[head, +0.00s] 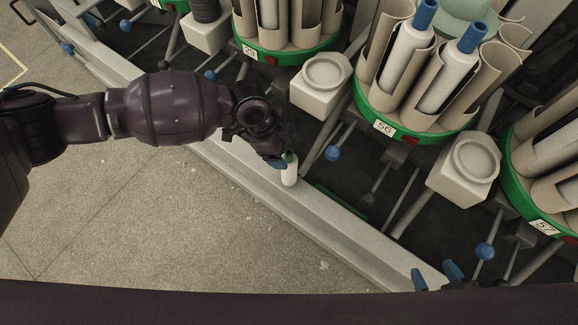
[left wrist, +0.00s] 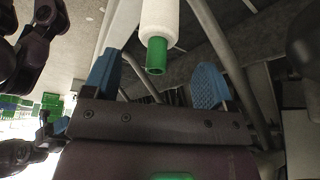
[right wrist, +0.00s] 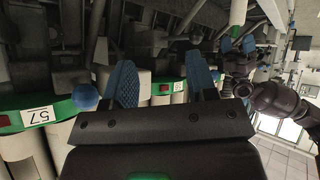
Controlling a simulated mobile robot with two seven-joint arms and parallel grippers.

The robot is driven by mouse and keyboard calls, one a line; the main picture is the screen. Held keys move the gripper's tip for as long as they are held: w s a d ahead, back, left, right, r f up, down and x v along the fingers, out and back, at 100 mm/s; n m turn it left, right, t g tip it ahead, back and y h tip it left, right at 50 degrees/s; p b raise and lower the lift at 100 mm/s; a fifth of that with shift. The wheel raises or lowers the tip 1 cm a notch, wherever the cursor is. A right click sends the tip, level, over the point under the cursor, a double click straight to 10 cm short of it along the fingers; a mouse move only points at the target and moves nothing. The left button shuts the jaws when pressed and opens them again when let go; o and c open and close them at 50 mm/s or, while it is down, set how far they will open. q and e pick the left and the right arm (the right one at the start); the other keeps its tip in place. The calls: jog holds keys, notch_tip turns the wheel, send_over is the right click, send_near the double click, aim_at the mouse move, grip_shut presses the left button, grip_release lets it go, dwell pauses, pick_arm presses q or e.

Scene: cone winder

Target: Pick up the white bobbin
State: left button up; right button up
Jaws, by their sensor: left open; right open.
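The white bobbin (head: 289,173) has a green tip and stands at the machine's rail in the head view, just below my left gripper (head: 279,160). In the left wrist view the bobbin (left wrist: 158,25) shows its green end (left wrist: 156,57) between and beyond the two blue fingers. My left gripper (left wrist: 165,85) is open, and I see no finger touching the bobbin. My right gripper (head: 436,277) is at the bottom right of the head view. In the right wrist view my right gripper (right wrist: 162,88) is open with nothing between its fingers.
Green-rimmed carousels labelled 56 (head: 384,127) and 57 (head: 545,227) hold grey tubes; the first has blue-tipped white bobbins (head: 453,68). White square blocks (head: 320,84) and blue-knobbed levers (head: 333,153) stick out between them. The floor (head: 130,215) at left is clear.

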aim_at(290, 159)
pick_arm(q)
jog(key=x, duration=0.2)
jog(key=b+x, duration=0.1)
jog(key=x, duration=0.1)
jog(key=shift+s+a, duration=0.1)
jog(key=shift+s, duration=0.15)
jog(key=shift+d+f+b, duration=0.2)
jog(key=shift+f+b, duration=0.25)
jog(key=shift+f, duration=0.05)
jog(key=shift+r, duration=0.1)
jog(key=c, duration=0.9)
